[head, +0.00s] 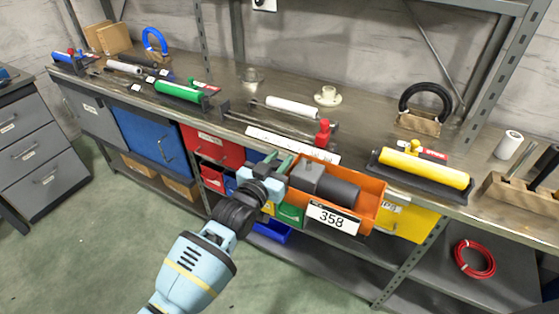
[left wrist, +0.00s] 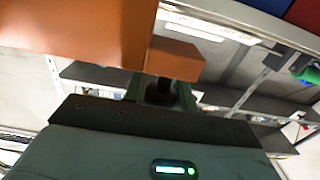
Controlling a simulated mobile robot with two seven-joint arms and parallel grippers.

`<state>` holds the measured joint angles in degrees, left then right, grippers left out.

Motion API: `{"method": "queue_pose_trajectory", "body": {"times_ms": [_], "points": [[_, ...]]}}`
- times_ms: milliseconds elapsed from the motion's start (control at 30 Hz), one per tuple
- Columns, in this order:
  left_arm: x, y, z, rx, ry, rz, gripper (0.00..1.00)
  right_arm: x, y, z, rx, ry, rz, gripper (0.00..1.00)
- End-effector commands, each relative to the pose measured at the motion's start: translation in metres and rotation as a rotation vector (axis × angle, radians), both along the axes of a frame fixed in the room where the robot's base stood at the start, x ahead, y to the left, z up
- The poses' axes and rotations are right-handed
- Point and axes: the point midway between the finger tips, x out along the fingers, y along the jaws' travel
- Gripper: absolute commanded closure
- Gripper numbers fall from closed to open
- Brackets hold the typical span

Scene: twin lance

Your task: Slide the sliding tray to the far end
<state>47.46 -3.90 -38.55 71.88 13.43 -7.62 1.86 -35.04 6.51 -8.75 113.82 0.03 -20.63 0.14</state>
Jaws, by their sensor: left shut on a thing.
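The sliding tray is an orange open box (head: 374,193) with a white "358" label on its front, and it holds a dark grey cylindrical part (head: 330,187). It sits along the front edge of the bench, right of the middle in the head view. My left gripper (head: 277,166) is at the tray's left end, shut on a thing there. In the left wrist view the orange tray (left wrist: 80,25) fills the upper left, with an orange block and a dark post (left wrist: 160,92) between my fingers. The exact contact is partly hidden. My right gripper is not in view.
The long grey workbench (head: 235,95) carries tools behind the tray. A yellow roller (head: 425,168) lies to its right and a red knob (head: 323,132) stands behind it. Red, blue and yellow bins fill the shelf below.

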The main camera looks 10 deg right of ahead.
Motion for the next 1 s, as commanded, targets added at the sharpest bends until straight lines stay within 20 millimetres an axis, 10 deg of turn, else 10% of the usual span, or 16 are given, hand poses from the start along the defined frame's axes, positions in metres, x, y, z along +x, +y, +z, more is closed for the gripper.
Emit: {"method": "queue_pose_trajectory", "body": {"times_ms": [500, 533, 667, 1000], "points": [[-0.0026, -0.0042, 0.0009, -0.003, -0.002, -0.007, 1.00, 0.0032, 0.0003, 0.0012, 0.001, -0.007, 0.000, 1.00], [-0.0027, -0.0043, 0.0008, -0.003, -0.002, -0.007, 0.71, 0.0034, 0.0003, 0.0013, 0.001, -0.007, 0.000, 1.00], [-0.0024, -0.0039, 0.0008, -0.002, -0.001, -0.007, 0.54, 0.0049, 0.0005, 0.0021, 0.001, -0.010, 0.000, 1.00], [-0.0023, 0.0000, 0.0003, -0.001, -0.001, -0.002, 0.52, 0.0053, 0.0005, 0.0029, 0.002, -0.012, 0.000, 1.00]]}}
